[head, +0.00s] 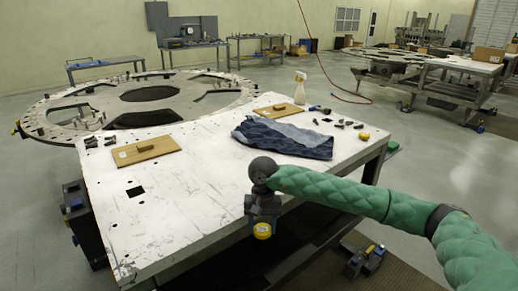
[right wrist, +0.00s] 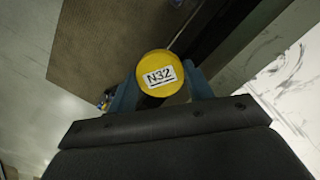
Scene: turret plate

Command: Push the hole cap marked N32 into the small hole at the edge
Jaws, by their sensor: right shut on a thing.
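The yellow round hole cap (right wrist: 158,74) carries a white label reading N32 in the right wrist view. It also shows in the head view (head: 262,231), facing me. My right gripper (right wrist: 162,92) is shut on it, with one blue finger on each side. In the head view, the right gripper (head: 263,222) hangs in front of the near edge of the white table (head: 190,205). The large round turret plate (head: 60,107) stands behind the table at the left, with big cutouts. I cannot make out which small hole at an edge is meant. My left gripper is not in view.
On the table lie a wooden board (head: 127,155) at left, another board (head: 277,111) at the back, a crumpled blue cloth (head: 285,140), a spray bottle (head: 300,90) and small dark parts. The table's front left is mostly clear, with a square dark opening (head: 135,191).

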